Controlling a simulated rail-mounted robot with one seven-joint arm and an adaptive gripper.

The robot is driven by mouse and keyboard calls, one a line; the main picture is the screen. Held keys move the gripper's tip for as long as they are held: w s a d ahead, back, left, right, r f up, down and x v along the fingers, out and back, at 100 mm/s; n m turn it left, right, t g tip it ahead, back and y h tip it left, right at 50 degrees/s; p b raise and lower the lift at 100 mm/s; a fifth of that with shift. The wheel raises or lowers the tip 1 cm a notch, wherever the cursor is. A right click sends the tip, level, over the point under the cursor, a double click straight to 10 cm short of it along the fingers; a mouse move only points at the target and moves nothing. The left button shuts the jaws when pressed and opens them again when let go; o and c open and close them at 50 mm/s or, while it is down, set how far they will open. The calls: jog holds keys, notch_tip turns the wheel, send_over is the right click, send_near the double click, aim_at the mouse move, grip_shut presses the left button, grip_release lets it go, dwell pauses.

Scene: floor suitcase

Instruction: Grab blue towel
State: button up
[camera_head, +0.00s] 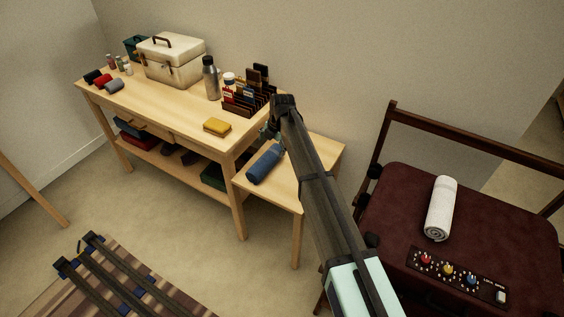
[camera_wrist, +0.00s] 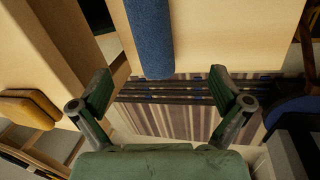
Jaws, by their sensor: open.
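A rolled blue towel (camera_head: 265,163) lies on the small light-wood side table (camera_head: 318,152) in the head view. In the wrist view the blue towel (camera_wrist: 150,38) reaches down from the top edge, and its upper part is out of frame. My gripper (camera_wrist: 163,84) is open and empty, its two green fingers spread to either side below the towel's near end in that picture. In the head view my gripper (camera_head: 271,132) is small and partly hidden by my arm, just beyond the towel. I see no contact with it.
A long wooden workbench (camera_head: 150,105) adjoins the side table, with a yellow cloth (camera_head: 217,125), a metal bottle (camera_head: 210,78) and a dark rack (camera_head: 245,103) near it. A dark red suitcase (camera_head: 400,215) with a rolled white towel (camera_head: 440,208) is at right.

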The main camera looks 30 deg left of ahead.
aim_at(267, 157)
jog(key=shift+n, duration=0.7)
jog(key=a+f, duration=0.1)
jog(key=f, duration=0.1)
jog(key=w+a+f+p, duration=0.1)
jog(key=f, duration=0.2)
jog(key=w+a+f+p, duration=0.1)
jog(key=f, duration=0.2)
jog(key=shift+a+f, duration=0.15)
jog(key=shift+a, duration=0.25)
jog(key=shift+p+x, duration=0.75)
jog(key=shift+x, duration=2.15)
jog(key=shift+s, duration=0.15)
jog(key=c, duration=1.2)
